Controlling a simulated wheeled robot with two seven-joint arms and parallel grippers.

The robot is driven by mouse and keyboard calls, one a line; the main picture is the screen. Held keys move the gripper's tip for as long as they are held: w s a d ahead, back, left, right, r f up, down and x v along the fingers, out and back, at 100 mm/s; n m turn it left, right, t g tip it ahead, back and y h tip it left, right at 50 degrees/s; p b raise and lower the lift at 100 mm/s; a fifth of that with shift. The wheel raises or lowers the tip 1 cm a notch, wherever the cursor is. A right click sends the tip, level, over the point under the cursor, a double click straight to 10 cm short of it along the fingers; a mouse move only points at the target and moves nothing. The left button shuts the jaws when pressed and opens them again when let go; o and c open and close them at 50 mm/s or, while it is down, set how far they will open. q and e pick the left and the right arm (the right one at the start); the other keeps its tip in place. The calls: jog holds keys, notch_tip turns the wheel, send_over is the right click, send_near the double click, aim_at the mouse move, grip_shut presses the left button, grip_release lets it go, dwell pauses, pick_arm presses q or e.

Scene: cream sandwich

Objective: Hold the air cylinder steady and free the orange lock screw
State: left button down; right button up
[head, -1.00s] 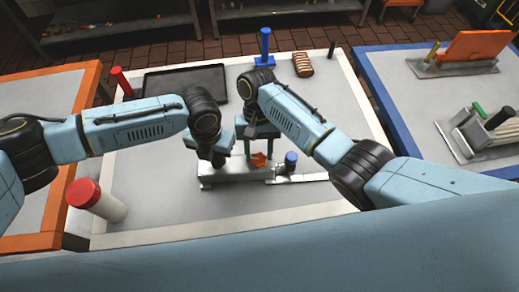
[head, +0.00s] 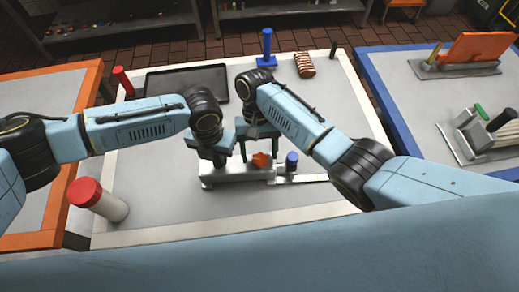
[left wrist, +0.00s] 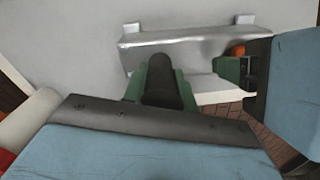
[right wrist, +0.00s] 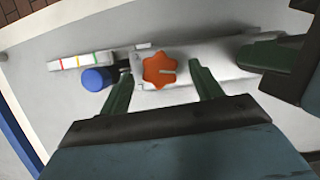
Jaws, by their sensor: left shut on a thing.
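The air cylinder appears as a silver-grey body (head: 222,175) on the middle of the table. It also shows in the left wrist view (left wrist: 195,48) and the right wrist view (right wrist: 218,55). My left gripper (head: 215,159) is shut on a dark round handle-like part (left wrist: 162,85) at its left end. The orange lock screw (head: 261,160) is a star-shaped knob, seen from above in the right wrist view (right wrist: 160,70). My right gripper (right wrist: 158,76) is open. Its green fingers stand apart on either side of the knob, with gaps visible; whether they reach its height is unclear.
A blue-capped post (head: 291,161) and a striped bar (right wrist: 80,60) lie just right of the knob in the head view. A black tray (head: 187,82), blue stand (head: 266,48) and striped block (head: 305,65) stand behind. A red-capped white cylinder (head: 98,200) stands front left.

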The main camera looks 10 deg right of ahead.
jog(key=v, duration=1.2)
jog(key=s+d+n+t+y, duration=0.25)
jog(key=s+n+t, duration=0.35)
jog(key=s+t, duration=0.3)
jog(key=shift+g, duration=0.3)
jog(key=x, duration=0.3)
jog(key=s+x, duration=0.1)
jog(key=x, duration=0.7)
jog(key=shift+s+d+f, duration=0.1)
jog(key=shift+d+f, duration=0.1)
jog(key=shift+f, duration=0.35)
